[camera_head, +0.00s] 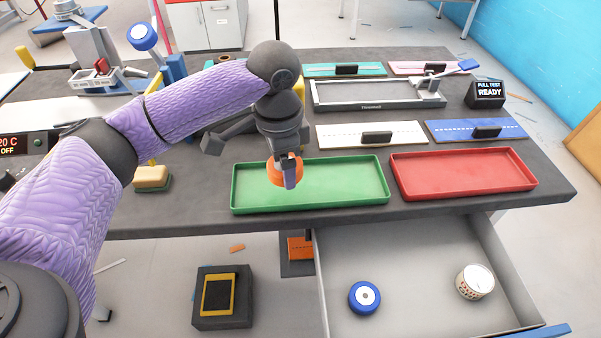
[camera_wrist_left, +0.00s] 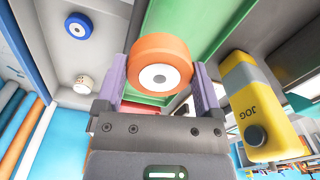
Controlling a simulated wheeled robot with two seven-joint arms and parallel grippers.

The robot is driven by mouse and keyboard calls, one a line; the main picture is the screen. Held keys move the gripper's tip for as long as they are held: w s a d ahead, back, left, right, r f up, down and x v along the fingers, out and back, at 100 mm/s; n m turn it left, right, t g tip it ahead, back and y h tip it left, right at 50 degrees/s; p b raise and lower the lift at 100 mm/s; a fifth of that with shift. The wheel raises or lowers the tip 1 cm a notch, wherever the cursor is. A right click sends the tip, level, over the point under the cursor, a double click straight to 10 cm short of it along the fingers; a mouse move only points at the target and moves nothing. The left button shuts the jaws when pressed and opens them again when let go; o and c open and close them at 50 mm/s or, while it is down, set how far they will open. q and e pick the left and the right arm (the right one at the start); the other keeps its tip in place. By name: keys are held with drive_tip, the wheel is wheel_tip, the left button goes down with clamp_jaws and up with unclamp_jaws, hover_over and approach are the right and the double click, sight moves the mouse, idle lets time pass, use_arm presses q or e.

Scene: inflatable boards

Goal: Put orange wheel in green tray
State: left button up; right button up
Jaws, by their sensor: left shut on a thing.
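The orange wheel (camera_head: 273,173) is held by my left gripper (camera_head: 288,172) over the left end of the green tray (camera_head: 350,185) in the head view. In the left wrist view the orange wheel (camera_wrist_left: 160,62), with a white hub, sits between the two purple fingers of my left gripper (camera_wrist_left: 160,85), which is shut on it. The green tray (camera_wrist_left: 215,30) shows behind the wheel there and looks empty in the head view. Whether the wheel touches the tray floor I cannot tell. My right gripper is not in view.
A red tray (camera_head: 465,172) is right of the green one. An open drawer (camera_head: 410,275) below the table edge holds a blue wheel (camera_head: 364,297) and a white roll (camera_head: 475,281). A yellow sponge-like block (camera_head: 151,177) lies left of the green tray.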

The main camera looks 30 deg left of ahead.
sight(267, 188)
use_arm(q)
drive_tip(key=w+a+r+m+p, duration=0.1)
drive_tip(key=a+r+m+p, duration=0.2)
drive_tip(key=a+m, duration=0.2)
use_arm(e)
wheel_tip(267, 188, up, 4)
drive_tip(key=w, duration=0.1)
use_arm(q)
wheel_tip(267, 188, down, 11)
drive_tip(key=b, duration=0.4)
drive_tip(key=shift+w, duration=0.15)
drive_tip(key=shift+r, duration=0.2)
drive_tip(key=shift+f, duration=0.1)
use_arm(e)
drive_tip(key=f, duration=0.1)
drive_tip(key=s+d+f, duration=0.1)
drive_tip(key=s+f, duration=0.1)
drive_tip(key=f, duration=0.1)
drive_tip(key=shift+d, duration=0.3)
